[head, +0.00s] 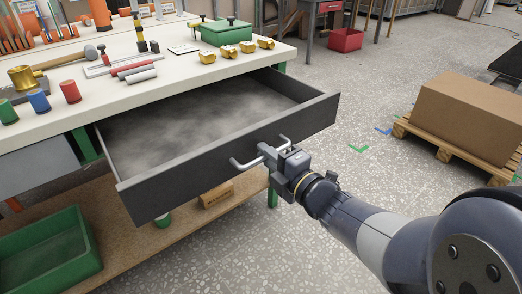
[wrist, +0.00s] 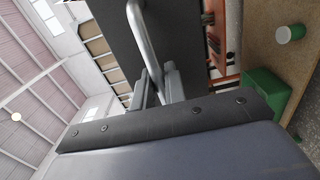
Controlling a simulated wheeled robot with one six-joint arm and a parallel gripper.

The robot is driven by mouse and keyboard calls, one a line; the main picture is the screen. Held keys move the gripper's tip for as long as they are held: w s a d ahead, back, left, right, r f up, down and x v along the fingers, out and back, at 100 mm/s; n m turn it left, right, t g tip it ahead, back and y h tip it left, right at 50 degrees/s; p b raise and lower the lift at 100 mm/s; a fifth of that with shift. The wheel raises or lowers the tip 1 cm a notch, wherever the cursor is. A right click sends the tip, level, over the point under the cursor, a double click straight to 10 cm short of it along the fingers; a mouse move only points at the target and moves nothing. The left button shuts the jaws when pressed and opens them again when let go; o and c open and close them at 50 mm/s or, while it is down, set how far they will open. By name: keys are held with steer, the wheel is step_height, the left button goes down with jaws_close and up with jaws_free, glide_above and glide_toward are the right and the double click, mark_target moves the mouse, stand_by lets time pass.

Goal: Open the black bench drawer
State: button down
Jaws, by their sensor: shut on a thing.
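The black bench drawer (head: 225,158) is pulled well out from under the white-topped bench (head: 180,76), and its inside looks empty. A grey bar handle (head: 245,165) is fixed to its front. My gripper (head: 272,156) is shut on the handle near its middle. In the wrist view the handle (wrist: 146,42) runs down between the fingers of my gripper (wrist: 160,88), with the dark drawer front (wrist: 174,40) behind it. The gripped part of the handle is partly hidden by the fingers.
Tools, coloured cylinders and a green box (head: 226,33) lie on the bench top. A green bin (head: 48,255) sits on the lower shelf at left. A cardboard box (head: 468,118) on a pallet (head: 450,147) stands at right.

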steer(key=c, duration=1.4)
jaws_free()
steer(key=shift+c, duration=0.2)
steer(key=p+v, duration=0.2)
steer(key=v, duration=0.9)
steer(key=shift+w, duration=0.1)
steer(key=shift+w+a, duration=0.1)
steer(key=shift+w, duration=0.05)
steer(key=shift+b+x, duration=0.95)
steer(key=shift+x, duration=4.35)
steer(key=shift+f, duration=0.1)
